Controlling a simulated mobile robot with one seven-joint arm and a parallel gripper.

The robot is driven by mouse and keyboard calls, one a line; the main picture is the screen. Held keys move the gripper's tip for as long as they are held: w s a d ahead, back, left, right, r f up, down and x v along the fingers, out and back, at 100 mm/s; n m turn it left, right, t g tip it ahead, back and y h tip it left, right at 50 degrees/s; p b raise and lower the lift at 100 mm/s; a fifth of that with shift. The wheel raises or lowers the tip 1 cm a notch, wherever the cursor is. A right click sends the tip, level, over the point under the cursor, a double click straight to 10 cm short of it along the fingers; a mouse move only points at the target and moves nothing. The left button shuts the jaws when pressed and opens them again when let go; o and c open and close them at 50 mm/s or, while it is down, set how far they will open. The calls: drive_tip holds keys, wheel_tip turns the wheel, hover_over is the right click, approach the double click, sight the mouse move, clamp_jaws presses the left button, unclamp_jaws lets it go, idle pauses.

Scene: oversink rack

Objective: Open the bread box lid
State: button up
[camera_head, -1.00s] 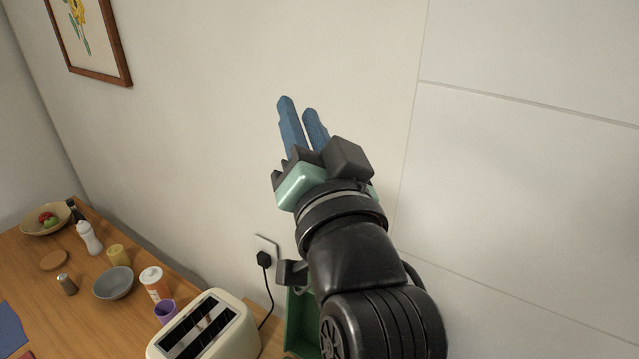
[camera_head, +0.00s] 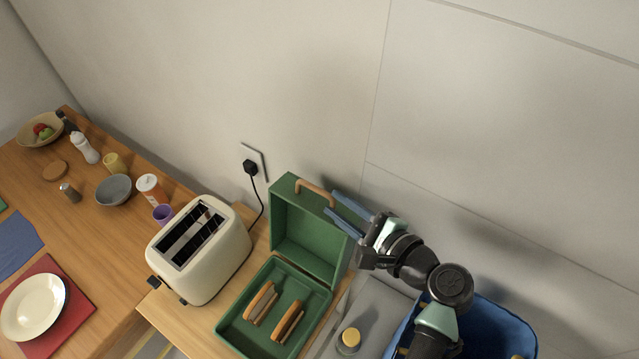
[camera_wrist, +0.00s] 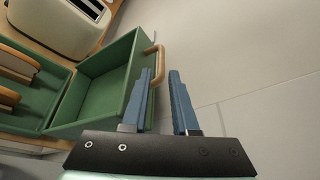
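The green bread box (camera_head: 225,326) stands on the wooden counter with its lid (camera_head: 305,236) raised upright, hinged at the back, near the wall. A wooden handle (camera_head: 315,192) sits on the lid's top edge. Bread slices (camera_head: 262,300) lie inside the box. My gripper (camera_head: 338,204) is beside the lid's right side, its blue fingers pointing left. In the wrist view the fingers (camera_wrist: 160,95) are apart with nothing between them. The left finger is close to the lid (camera_wrist: 112,85) and its handle (camera_wrist: 155,62); whether it touches cannot be told.
A cream toaster (camera_head: 200,250) stands left of the box, its cord plugged into the wall outlet (camera_head: 252,165). A blue bin (camera_head: 490,318) and a yellow-capped container (camera_head: 349,341) are at the right. Bowls and bottles stand farther left.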

sight(324, 195)
drive_tip(key=p+x, duration=0.1)
drive_tip(key=x, duration=0.5)
drive_tip(key=shift+w+a, duration=0.15)
drive_tip(key=shift+w, duration=0.1)
clamp_jaws()
drive_tip(key=shift+f, duration=0.1)
idle(1.1)
